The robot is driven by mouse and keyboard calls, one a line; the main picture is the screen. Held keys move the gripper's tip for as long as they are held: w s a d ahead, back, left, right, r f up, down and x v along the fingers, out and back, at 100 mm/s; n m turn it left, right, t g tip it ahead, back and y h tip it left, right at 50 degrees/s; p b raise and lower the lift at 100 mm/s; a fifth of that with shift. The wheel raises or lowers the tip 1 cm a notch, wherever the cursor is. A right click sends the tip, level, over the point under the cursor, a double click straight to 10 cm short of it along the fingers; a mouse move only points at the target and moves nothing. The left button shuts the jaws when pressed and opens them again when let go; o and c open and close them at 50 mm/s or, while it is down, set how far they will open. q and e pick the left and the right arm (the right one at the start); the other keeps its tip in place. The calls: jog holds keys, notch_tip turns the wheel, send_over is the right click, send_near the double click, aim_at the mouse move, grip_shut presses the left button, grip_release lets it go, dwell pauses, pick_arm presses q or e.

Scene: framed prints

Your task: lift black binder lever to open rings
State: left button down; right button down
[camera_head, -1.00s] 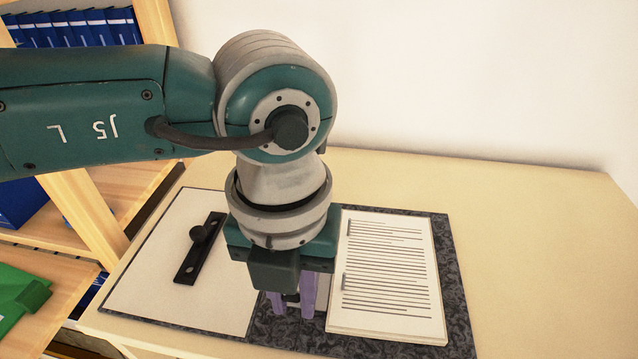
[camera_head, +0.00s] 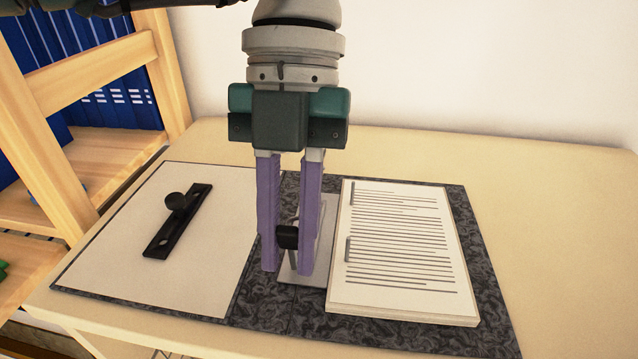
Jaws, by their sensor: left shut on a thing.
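The open binder (camera_head: 488,285) lies flat on the table, with a dark marbled cover and a pale left inside panel. Its black lever (camera_head: 288,237) sits at the metal ring plate (camera_head: 318,262) near the spine. My left gripper (camera_head: 287,262) points down over the plate, its two purple fingers shut on the black lever, one on each side. The fingers hide part of the ring mechanism. A stack of printed pages (camera_head: 400,250) lies on the binder's right side, with rings showing at its left edge. My right gripper is not in view.
A black bar with a round knob (camera_head: 178,220) lies on the left panel. A wooden shelf (camera_head: 50,165) with blue binders (camera_head: 85,85) stands at the left. The beige table (camera_head: 560,220) is clear at the right and behind.

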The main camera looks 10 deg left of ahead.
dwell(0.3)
pick_arm(q)
jog(key=c, duration=0.8)
grip_release()
jog(key=shift+o, duration=0.2)
jog(key=v, duration=1)
jog(key=shift+b, duration=0.3)
